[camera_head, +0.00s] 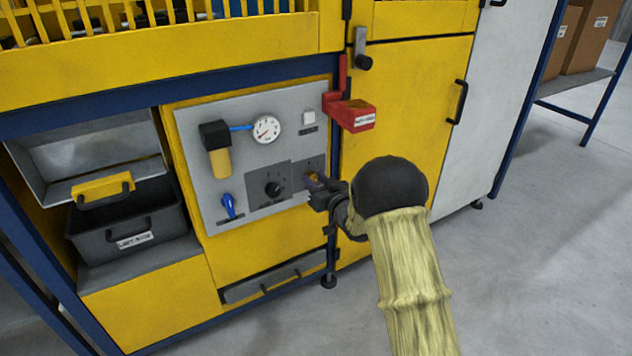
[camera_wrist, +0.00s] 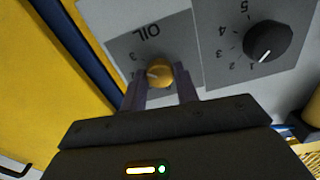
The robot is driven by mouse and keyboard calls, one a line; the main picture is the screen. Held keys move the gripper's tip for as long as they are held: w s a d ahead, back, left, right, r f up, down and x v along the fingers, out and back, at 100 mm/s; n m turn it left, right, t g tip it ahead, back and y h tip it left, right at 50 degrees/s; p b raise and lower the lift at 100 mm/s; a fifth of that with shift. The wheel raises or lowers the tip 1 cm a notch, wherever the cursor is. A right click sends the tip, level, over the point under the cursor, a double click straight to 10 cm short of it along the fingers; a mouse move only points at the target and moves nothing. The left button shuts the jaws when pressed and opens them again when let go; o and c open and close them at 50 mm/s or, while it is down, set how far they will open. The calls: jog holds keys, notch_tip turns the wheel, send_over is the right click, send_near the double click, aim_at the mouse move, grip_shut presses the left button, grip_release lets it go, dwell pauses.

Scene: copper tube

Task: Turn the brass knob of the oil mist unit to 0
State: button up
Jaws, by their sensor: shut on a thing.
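The brass knob (camera_wrist: 161,72) sits on a grey plate lettered OIL (camera_wrist: 147,34), which appears upside down in the wrist view. A pale mark on the knob's left side lies near the numerals at the plate's left; I cannot read exactly which numeral it points to. My gripper (camera_wrist: 161,84) is shut on the brass knob, one finger on each side. In the head view my gripper (camera_head: 314,184) reaches the right part of the grey panel (camera_head: 200,140), and the knob is largely hidden there by the fingers.
A black knob (camera_head: 272,188) with a numbered dial is beside the brass one; it also shows in the wrist view (camera_wrist: 268,42). A gauge (camera_head: 266,129), blue valve handle (camera_head: 228,206) and red holder (camera_head: 350,113) are nearby. Open floor (camera_head: 540,250) lies right.

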jog(key=n, duration=0.3)
jog(key=shift+n+b, duration=0.3)
jog(key=n+b, duration=0.1)
jog(key=n, duration=0.2)
jog(key=shift+f+n, duration=0.1)
jog(key=shift+n, duration=0.2)
jog(key=n+b, duration=0.1)
jog(key=n, duration=0.2)
jog(key=shift+n, duration=0.3)
jog(key=n+b, duration=0.2)
jog(key=n, duration=0.1)
jog(key=shift+n, duration=0.3)
jog(key=n+b, duration=0.3)
jog(key=n, duration=0.3)
jog(key=shift+f+n, duration=0.15)
jog(key=shift+n, duration=0.15)
jog(key=n+b, duration=0.3)
jog(key=n, duration=0.1)
jog(key=shift+n, duration=0.4)
jog(key=o, duration=1)
jog(key=shift+c, duration=0.2)
